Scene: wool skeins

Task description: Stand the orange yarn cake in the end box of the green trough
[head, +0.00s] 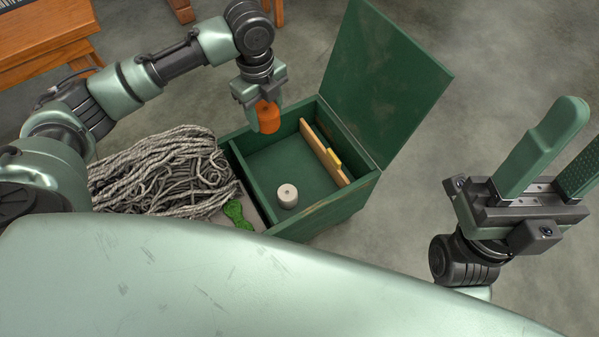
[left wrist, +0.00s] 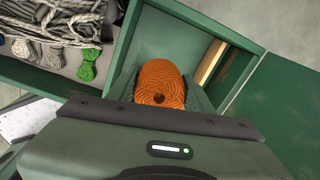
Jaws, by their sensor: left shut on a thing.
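My left gripper (head: 262,97) is shut on the orange yarn cake (head: 268,117) and holds it above the far left part of the open green trough (head: 300,226). In the left wrist view the orange cake (left wrist: 160,85) sits between the fingers, its coiled face toward the camera, with the trough's green inside behind it. A light wooden divider (head: 322,152) runs inside the trough near its lid side, with a small yellow piece on it. My right gripper (head: 582,128) is open and empty at the right, away from the trough.
A small cream cylinder (head: 287,196) stands on the trough floor. The raised green lid (head: 385,75) blocks the right side. Grey skeins (head: 160,170) and a green skein (head: 237,214) lie at the left. A wooden table (head: 45,38) stands at the far left.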

